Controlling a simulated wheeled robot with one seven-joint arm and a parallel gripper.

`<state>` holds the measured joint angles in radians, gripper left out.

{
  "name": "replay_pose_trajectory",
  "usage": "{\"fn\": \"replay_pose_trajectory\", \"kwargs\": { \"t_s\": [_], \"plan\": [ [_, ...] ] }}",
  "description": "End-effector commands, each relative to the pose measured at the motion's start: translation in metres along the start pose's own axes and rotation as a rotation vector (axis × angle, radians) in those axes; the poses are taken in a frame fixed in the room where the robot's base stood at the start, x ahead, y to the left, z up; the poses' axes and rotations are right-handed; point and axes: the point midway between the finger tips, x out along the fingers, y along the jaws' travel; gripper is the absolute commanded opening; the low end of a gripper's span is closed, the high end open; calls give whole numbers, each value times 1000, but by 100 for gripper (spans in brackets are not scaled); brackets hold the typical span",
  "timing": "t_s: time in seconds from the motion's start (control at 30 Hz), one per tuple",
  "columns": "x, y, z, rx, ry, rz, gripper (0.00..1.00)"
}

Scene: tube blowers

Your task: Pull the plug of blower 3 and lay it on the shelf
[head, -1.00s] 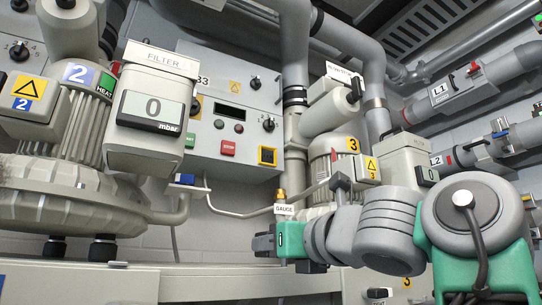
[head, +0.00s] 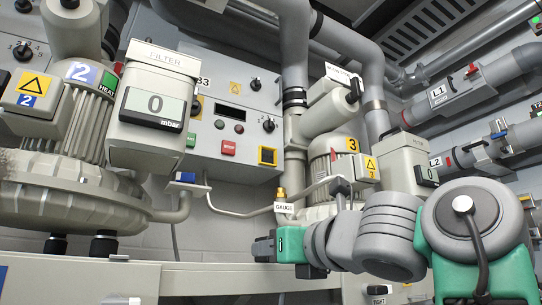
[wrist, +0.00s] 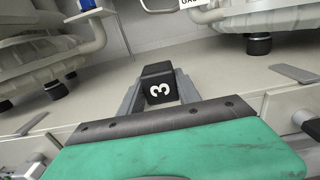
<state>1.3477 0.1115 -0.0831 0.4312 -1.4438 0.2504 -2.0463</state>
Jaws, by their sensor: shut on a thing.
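My gripper (wrist: 158,95) is shut on a black plug (wrist: 159,84) marked with a white 3. One grey finger shows on each side of the plug in the wrist view. The plug is over the pale shelf (wrist: 225,75); I cannot tell whether it touches the surface. In the head view my gripper (head: 260,247) is at lower centre, in front of and below blower 3 (head: 327,148), which carries a yellow 3 label. The plug cannot be made out clearly there.
Blower 2 (head: 75,190) and a filter box (head: 150,112) reading 0 mbar stand at the left. A thin pipe with a gauge tag (head: 286,208) runs just above my gripper. A flat grey handle (wrist: 294,73) lies right of the plug; black feet stand behind.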

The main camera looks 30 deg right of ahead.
Motion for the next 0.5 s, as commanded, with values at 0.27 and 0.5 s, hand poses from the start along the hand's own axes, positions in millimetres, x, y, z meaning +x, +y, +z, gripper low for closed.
{"fn": "replay_pose_trajectory", "kwargs": {
  "t_s": [0.27,0.5],
  "plan": [
    [0,0,1,0,0,0,0],
    [0,0,0,0,0,0,59]
  ]
}}
